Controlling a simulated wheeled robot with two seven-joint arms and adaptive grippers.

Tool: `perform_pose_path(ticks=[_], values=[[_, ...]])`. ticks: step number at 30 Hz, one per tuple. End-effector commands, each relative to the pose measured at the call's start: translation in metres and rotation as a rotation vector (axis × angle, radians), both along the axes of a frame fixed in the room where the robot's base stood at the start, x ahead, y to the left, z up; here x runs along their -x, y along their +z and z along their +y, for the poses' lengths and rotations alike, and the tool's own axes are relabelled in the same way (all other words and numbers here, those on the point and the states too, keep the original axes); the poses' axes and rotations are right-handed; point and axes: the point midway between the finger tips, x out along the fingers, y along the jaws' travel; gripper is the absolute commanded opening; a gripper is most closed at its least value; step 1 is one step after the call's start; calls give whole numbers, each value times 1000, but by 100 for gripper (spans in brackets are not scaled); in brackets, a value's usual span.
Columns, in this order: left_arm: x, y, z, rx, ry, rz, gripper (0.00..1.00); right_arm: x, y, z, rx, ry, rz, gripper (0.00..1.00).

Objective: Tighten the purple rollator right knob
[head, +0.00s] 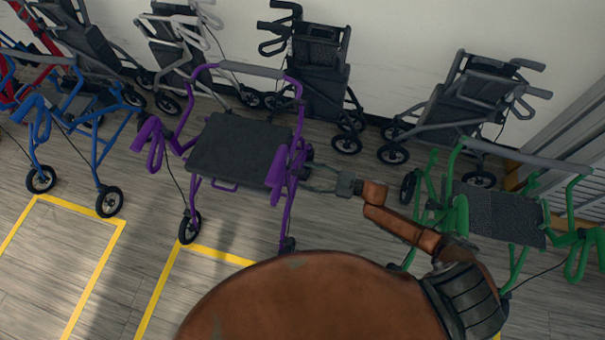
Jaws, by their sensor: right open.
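The purple rollator (238,148) stands at the middle left in the head view, with a dark seat, a grey backrest bar and purple handles. Its right-hand handle (279,173) hangs over the right side of the seat. A small dark knob (307,153) shows on the frame just right of that handle. My right gripper (308,176) is open, its thin fingers pointing left at the rollator's right side, close to the knob. I cannot tell whether the fingers touch the frame. My left gripper is not in view.
A green rollator (495,212) stands at right, near my right arm. A blue rollator (75,115) stands at left. Grey and black rollators (318,70) line the wall behind. Yellow floor lines (152,290) mark bays, with clear floor at front left.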

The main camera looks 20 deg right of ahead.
Motion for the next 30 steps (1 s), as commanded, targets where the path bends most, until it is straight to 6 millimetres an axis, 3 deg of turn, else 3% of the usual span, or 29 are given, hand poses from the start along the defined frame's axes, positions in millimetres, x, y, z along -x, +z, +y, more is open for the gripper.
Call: perform_pose_path(ticks=[6, 10, 27, 30], values=[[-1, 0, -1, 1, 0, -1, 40, 21, -1, -32, 3, -2, 2, 49], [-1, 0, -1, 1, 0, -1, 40, 29, -1, -43, 1, -1, 2, 49], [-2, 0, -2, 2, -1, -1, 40, 30, -1, -45, 1, -2, 2, 49], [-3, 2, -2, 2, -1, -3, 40, 29, -10, -50, 11, -37, 17, 49]])
